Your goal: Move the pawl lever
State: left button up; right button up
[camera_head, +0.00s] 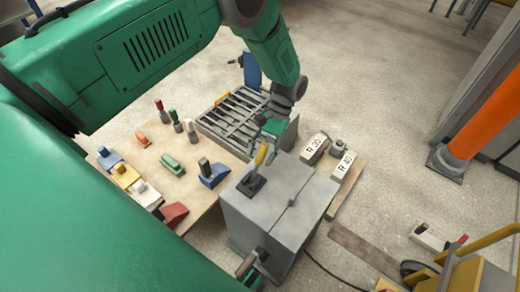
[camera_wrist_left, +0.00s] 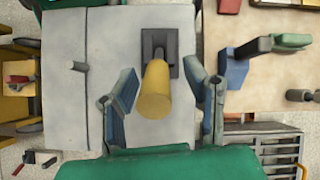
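The pawl lever has a thick yellow handle (camera_head: 261,155) and stands on a dark base plate (camera_head: 251,184) on top of a grey box (camera_head: 277,204). In the left wrist view the yellow handle (camera_wrist_left: 154,92) points toward the camera, between the two fingers. My left gripper (camera_head: 262,143) reaches down from above at the handle's upper end. Its fingers (camera_wrist_left: 165,104) are apart, with a visible gap on each side of the handle. I cannot tell how deep the handle sits between them. My right gripper is not in view.
A wooden board (camera_head: 203,209) with several coloured blocks and knobs lies left of the box. A slotted metal rack (camera_head: 233,117) stands behind it. Blocks marked R 30 (camera_head: 314,148) and R 40 (camera_head: 343,165) lie right. An orange post (camera_head: 485,125) stands far right on open floor.

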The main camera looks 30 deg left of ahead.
pick_arm(q)
jog(key=v, duration=1.2)
jog(key=shift+f, duration=0.1)
dwell(0.4)
